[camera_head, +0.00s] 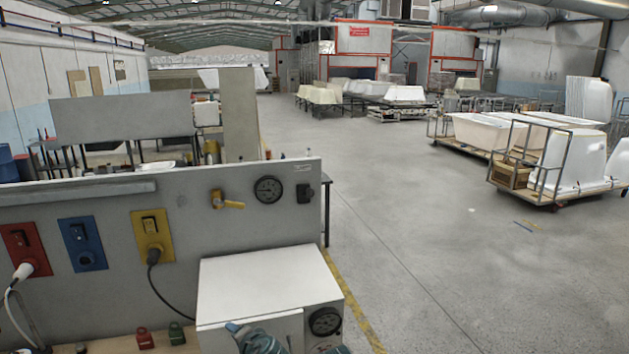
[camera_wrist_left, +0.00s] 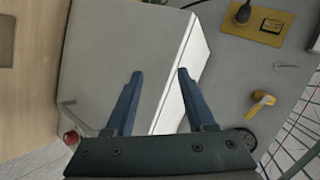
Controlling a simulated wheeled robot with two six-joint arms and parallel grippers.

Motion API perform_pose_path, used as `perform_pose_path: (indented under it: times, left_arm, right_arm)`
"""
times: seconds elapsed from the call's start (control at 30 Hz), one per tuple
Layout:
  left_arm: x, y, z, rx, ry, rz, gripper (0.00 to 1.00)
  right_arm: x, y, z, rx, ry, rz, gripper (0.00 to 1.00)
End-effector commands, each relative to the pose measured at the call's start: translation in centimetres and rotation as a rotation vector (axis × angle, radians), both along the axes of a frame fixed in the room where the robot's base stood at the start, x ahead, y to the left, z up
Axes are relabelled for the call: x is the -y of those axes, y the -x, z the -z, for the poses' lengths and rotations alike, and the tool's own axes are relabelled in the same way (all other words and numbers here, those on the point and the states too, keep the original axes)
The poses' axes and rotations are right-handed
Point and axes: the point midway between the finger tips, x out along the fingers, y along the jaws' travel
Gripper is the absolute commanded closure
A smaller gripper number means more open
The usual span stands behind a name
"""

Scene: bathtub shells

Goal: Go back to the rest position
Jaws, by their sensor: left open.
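My left gripper (camera_wrist_left: 160,74) shows in the left wrist view with its two blue fingers apart and nothing between them. Behind the fingers is a white box (camera_wrist_left: 110,50), which also stands on the bench in the head view (camera_head: 265,280). In the head view only blue-teal parts of my arm show at the bottom edge, in front of the box. The fingertips cannot be made out there. I cannot tell whether the fingers touch the box. My right gripper is not seen.
A grey panel (camera_head: 100,220) with red (camera_head: 27,249), blue (camera_head: 83,244) and yellow (camera_head: 153,236) sockets, a yellow valve handle (camera_head: 228,200) and a gauge (camera_head: 268,189) stands behind the box. Open floor (camera_head: 430,260) lies right. A cart (camera_head: 555,195) with white shells stands farther right.

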Motion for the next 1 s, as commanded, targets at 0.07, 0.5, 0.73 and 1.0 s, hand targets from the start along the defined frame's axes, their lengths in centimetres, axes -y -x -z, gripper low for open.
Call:
perform_pose_path:
  times: [0.07,0.5,0.73,1.0]
  left_arm:
    - [1.4,2.2,5.8,-0.090,0.131,-0.076,0.45]
    - [11.8,15.9,20.3,-0.659,0.606,-0.349,0.45]
    - [13.0,17.5,20.7,-0.727,0.640,-0.367,0.45]
    - [13.0,17.4,20.6,-0.725,0.640,-0.366,0.45]
  right_arm:
    - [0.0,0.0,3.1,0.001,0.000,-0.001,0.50]
    - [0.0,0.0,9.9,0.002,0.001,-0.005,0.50]
    - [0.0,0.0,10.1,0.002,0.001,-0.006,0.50]
    - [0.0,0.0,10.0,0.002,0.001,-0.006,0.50]
